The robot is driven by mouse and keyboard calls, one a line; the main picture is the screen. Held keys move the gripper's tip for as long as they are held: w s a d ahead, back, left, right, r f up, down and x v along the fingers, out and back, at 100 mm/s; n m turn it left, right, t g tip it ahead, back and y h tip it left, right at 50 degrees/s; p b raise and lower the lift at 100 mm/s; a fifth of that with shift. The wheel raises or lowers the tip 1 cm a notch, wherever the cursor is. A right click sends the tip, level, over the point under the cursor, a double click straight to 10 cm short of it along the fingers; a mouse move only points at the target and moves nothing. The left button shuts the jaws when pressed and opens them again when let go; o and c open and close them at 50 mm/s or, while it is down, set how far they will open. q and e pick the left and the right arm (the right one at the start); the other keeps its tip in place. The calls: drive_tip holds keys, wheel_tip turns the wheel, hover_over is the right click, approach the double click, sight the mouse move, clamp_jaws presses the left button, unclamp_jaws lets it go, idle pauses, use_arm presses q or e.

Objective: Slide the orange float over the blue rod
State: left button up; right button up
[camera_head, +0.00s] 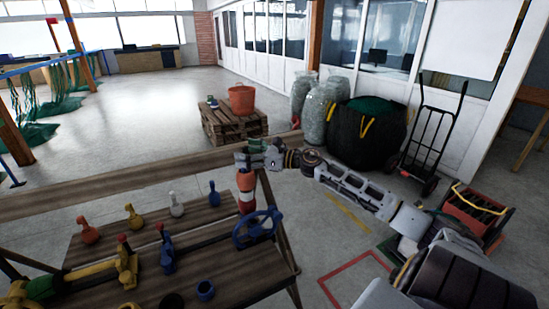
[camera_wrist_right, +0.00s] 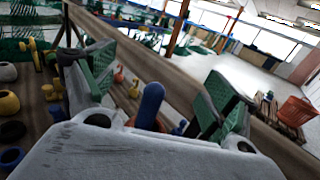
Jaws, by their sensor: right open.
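An orange float (camera_head: 245,181) is at the top of an upright stack with a white band and a red-orange part below, near the right end of the wooden table. In the right wrist view, the rounded blue rod (camera_wrist_right: 151,101) rises between my fingers, with orange (camera_wrist_right: 130,122) showing around its lower part. The float appears to be around the rod; how far down it sits is partly hidden. My right gripper (camera_head: 258,156) is open just above the stack, its green-padded fingers (camera_wrist_right: 158,95) apart on either side of the rod. My left gripper is not in view.
The wooden table (camera_head: 215,232) holds a blue handwheel (camera_head: 257,229), several coloured skittle-shaped pegs, a yellow valve (camera_head: 125,264) and a blue cup (camera_head: 205,290). A wooden beam (camera_head: 120,182) runs behind it. A pallet stack with an orange bucket (camera_head: 242,99) stands farther back.

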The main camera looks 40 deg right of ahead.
drive_tip(key=v, duration=1)
drive_tip(key=shift+s, duration=0.2)
idle(0.6)
drive_tip(key=shift+d, duration=0.15)
idle(1.5)
